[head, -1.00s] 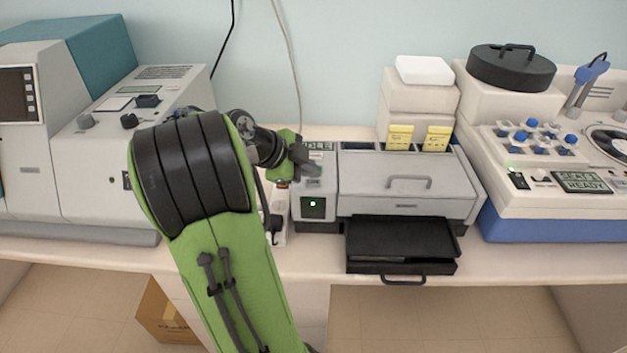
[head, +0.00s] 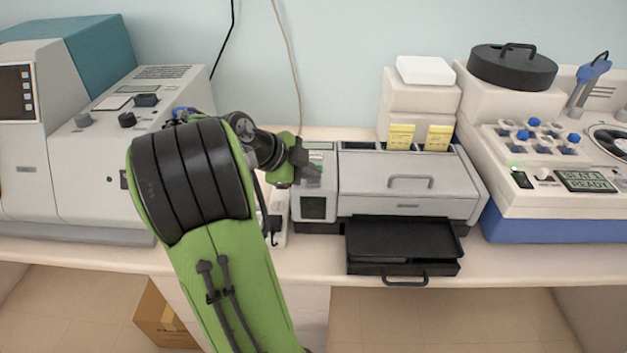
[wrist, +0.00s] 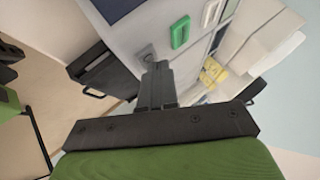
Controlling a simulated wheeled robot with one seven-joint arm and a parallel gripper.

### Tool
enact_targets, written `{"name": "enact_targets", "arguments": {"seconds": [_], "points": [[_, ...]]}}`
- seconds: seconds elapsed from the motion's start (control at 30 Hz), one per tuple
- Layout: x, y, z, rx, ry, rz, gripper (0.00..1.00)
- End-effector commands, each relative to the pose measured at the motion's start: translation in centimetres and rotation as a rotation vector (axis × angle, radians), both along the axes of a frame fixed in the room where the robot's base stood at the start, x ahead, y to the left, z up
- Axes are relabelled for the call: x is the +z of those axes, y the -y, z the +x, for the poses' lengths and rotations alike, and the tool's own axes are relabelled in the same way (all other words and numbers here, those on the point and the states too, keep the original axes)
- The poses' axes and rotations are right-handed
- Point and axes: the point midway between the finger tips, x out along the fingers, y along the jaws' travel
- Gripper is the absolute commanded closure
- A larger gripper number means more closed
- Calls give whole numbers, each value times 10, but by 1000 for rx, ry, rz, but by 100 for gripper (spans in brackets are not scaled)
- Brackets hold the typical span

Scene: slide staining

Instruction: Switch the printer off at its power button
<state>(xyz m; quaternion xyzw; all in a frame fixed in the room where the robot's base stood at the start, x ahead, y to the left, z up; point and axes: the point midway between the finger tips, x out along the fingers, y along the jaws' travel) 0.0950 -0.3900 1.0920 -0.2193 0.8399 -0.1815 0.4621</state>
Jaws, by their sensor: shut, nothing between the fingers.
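The printer (head: 405,185) is a grey machine with a lid handle, a control column (head: 318,178) on its left and a black tray at its front. The small display (head: 313,208) on the column's front is dark. My gripper (head: 309,164) is shut and empty, pointing at the top of the column. In the wrist view, my fingertips (wrist: 158,68) are at a small round grey button (wrist: 147,53) on the panel and partly cover it. I cannot tell whether they touch it. A green button (wrist: 180,32) sits beside it, apart from the fingers.
The black tray (head: 402,243) sticks out at the bench front. A blue-based machine (head: 550,215) stands at right, and a large grey and teal instrument (head: 90,170) at left. Yellow-labelled boxes (head: 400,137) stand behind the printer. A cardboard box (head: 165,315) is on the floor.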

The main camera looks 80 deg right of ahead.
Motion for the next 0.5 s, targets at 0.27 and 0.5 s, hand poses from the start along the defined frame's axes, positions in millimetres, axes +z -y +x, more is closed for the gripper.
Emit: {"name": "enact_targets", "arguments": {"seconds": [0.27,0.5], "points": [[12,0,0,-1,-1,0,100],[13,0,0,0,0,0,100]]}}
